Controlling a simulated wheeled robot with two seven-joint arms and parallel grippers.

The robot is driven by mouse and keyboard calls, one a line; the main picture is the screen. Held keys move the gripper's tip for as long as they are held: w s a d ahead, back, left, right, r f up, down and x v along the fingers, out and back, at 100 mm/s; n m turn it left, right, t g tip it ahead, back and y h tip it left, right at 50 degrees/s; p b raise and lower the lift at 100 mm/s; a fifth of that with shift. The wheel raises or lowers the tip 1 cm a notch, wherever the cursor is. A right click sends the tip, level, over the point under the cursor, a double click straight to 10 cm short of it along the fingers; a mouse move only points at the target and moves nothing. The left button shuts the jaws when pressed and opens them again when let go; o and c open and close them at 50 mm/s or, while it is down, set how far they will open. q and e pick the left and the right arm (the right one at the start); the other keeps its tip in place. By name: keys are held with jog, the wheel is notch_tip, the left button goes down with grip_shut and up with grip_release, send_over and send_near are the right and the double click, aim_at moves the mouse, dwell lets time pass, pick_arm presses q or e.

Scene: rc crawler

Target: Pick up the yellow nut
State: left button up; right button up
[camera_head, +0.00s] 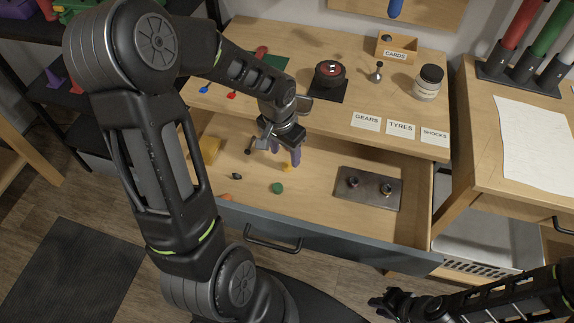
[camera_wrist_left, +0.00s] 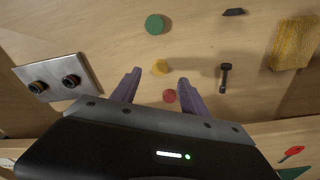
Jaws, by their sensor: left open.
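The yellow nut (camera_head: 287,168) lies on the floor of the open drawer (camera_head: 320,215). It also shows in the left wrist view (camera_wrist_left: 160,67), just beyond the gap between my left fingertips. My left gripper (camera_head: 286,158) points down into the drawer above the nut, its purple fingers apart and empty. In the left wrist view the left gripper (camera_wrist_left: 159,77) has a small red round piece (camera_wrist_left: 169,96) seen between its fingers, on the surface below. My right gripper (camera_head: 388,303) is at the lower right, in front of the drawer; its jaw state is unclear.
Nearby in the drawer lie a green disc (camera_wrist_left: 154,24), a black bolt (camera_wrist_left: 225,76), a small dark piece (camera_wrist_left: 233,12) and a yellow block (camera_wrist_left: 294,43). A metal plate (camera_head: 350,199) with two dark fittings lies at right. The tabletop (camera_head: 300,95) overhangs the drawer's back.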

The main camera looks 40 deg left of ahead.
aim_at(287, 165)
pick_arm(q)
jog(key=f, duration=0.5)
jog(key=shift+w, duration=0.2)
jog(key=shift+r, duration=0.1)
jog(key=shift+c, duration=0.2)
grip_shut()
dwell(0.4)
